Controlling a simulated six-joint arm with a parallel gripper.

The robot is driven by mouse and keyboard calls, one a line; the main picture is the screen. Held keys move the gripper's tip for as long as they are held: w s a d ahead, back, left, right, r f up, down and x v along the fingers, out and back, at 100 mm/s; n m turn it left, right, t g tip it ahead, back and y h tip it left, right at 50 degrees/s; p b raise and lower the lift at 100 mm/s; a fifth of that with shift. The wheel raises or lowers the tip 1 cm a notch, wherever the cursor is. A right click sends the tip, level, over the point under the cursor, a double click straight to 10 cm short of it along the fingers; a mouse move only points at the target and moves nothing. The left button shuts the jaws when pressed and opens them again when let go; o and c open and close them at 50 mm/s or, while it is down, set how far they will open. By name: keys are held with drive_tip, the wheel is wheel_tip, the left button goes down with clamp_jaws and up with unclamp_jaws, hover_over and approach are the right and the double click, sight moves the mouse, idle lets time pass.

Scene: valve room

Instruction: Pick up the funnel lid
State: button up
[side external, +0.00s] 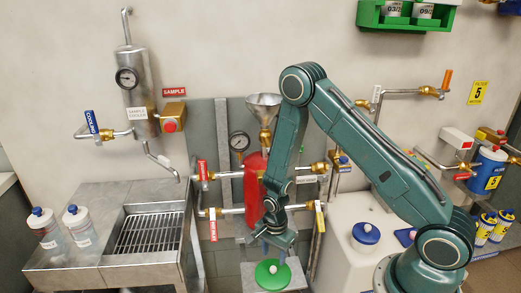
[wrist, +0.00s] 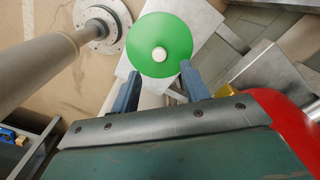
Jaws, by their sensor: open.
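The funnel lid (side external: 265,275) is a flat green disc with a white knob at its centre. It lies on a small pale stand (side external: 296,279) below my gripper (side external: 270,251). In the wrist view the lid (wrist: 145,62) shows whole beyond my fingertips, its knob (wrist: 160,54) up. My gripper (wrist: 158,80) is open and empty, its two blue fingers apart near the lid's near edge. They appear above the lid; I cannot tell the exact gap. The metal funnel (side external: 264,101) stands uncovered on the pipework behind my arm.
A red rounded body (side external: 250,190) and pipes with valves stand close behind my gripper; red also shows at the wrist view's right edge (wrist: 285,125). A steel sink (side external: 150,240) with two bottles is at left. A white cabinet with a blue-lidded pot (side external: 366,234) is at right.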

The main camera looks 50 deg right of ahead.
sight(273, 268)
drive_tip(key=shift+f, duration=0.35)
drive_tip(key=shift+f, duration=0.1)
drive_tip(key=shift+a+f, duration=0.1)
drive_tip(key=shift+f, duration=2.4)
clamp_jaws()
